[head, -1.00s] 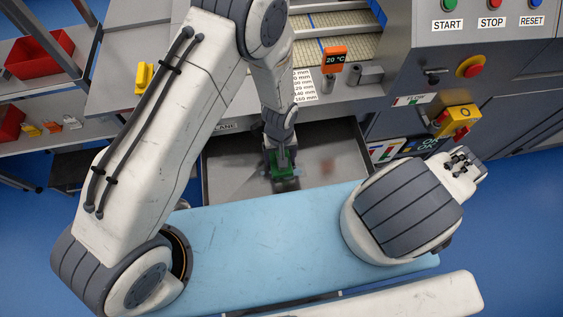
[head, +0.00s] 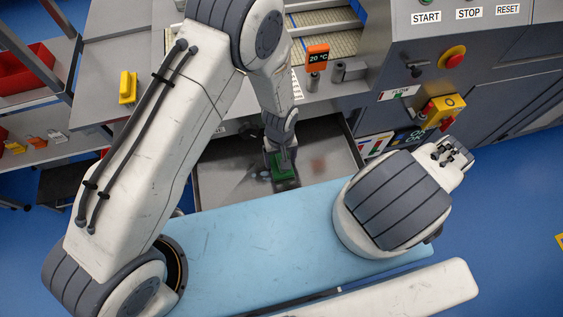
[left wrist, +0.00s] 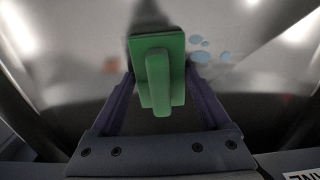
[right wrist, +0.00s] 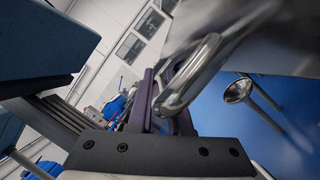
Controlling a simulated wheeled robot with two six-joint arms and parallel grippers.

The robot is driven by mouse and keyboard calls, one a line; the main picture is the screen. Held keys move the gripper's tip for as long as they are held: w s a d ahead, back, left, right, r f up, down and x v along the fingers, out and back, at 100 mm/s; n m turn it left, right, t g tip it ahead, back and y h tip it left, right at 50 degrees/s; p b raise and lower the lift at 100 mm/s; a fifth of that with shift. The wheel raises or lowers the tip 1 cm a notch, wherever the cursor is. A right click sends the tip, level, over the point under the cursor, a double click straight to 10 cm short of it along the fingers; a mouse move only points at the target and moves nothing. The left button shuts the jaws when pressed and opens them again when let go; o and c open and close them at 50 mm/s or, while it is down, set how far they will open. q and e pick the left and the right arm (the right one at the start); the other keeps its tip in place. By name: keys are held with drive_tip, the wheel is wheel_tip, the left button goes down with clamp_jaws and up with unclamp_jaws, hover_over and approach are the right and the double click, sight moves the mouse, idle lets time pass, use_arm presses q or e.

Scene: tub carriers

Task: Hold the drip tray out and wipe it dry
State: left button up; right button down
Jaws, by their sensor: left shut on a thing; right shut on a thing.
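The drip tray (head: 222,179) is a wide, shallow grey metal tray pulled out from the machine's front. A reddish stain (head: 318,163) and bluish wet spots lie on its floor; the blue spots (left wrist: 203,44) and reddish stain (left wrist: 111,65) also show in the left wrist view. My left gripper (head: 281,154) is shut on a green wiping block (left wrist: 162,73) by its upright grip, low over the tray floor; contact cannot be told. My right gripper (right wrist: 172,100) is shut on a bent metal handle (right wrist: 190,75), seemingly the tray's.
The machine's control panel (head: 470,45) with labelled buttons stands at right. A yellow switch box (head: 443,110) sits beside the tray's right side. A temperature display (head: 317,56) stands above it. A shelf with a red bin (head: 22,72) is at left.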

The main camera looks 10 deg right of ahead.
use_arm(q)
drive_tip(key=shift+w+r, duration=0.15)
drive_tip(key=shift+w, duration=0.45)
drive_tip(key=shift+r, duration=3.95)
